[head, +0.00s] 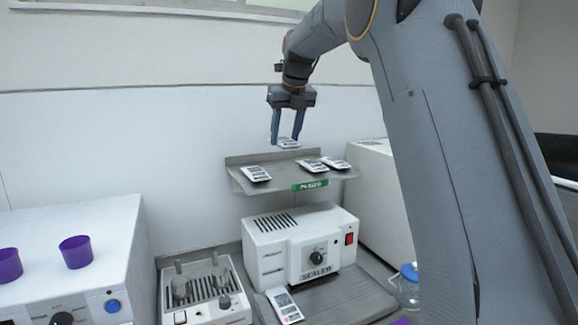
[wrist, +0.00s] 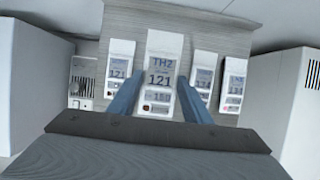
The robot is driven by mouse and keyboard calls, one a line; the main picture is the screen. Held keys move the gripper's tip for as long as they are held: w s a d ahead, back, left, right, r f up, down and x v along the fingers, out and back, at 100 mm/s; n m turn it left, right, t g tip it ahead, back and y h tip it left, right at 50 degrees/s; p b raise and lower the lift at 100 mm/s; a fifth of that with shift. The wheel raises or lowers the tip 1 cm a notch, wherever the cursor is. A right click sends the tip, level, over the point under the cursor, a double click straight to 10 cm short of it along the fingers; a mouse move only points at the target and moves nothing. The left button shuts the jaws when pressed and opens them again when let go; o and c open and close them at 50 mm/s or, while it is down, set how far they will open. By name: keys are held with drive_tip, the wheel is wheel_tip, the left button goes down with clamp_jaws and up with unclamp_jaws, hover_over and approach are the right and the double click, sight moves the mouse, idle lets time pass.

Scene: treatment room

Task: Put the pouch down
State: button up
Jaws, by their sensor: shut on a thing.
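My gripper (head: 288,135) is shut on a white pouch (head: 288,143) and holds it above the grey wall shelf (head: 280,184). In the wrist view the pouch (wrist: 160,74) reads "TH2" and "121" and sits between the two blue fingers (wrist: 157,98). Several similar pouches lie on the shelf: one on the left (head: 256,174) and two on the right (head: 312,165) (head: 336,163). In the wrist view the held pouch lines up with the gap between the left pouch (wrist: 119,72) and the right ones (wrist: 205,76). Whether it touches the shelf is hard to tell, but it looks raised.
A white sealer (head: 300,250) stands below the shelf, with another pouch (head: 284,305) in front of it. A white box (head: 375,180) stands right of the shelf. A device with glass pieces (head: 203,290) and purple cups (head: 76,252) are at the left.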

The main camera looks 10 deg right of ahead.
wheel_tip(320, 180, down, 9)
drive_tip(key=p, duration=0.2)
drive_tip(key=shift+s+r+p, duration=0.15)
drive_tip(key=shift+r+p, duration=0.05)
drive_tip(key=shift+p, duration=0.2)
drive_tip(key=shift+f, duration=0.1)
drive_tip(key=o, duration=1)
drive_tip(key=shift+o, duration=0.2)
drive_tip(key=b+v, duration=0.3)
drive_tip(key=v, duration=0.9)
drive_tip(key=shift+b, duration=0.3)
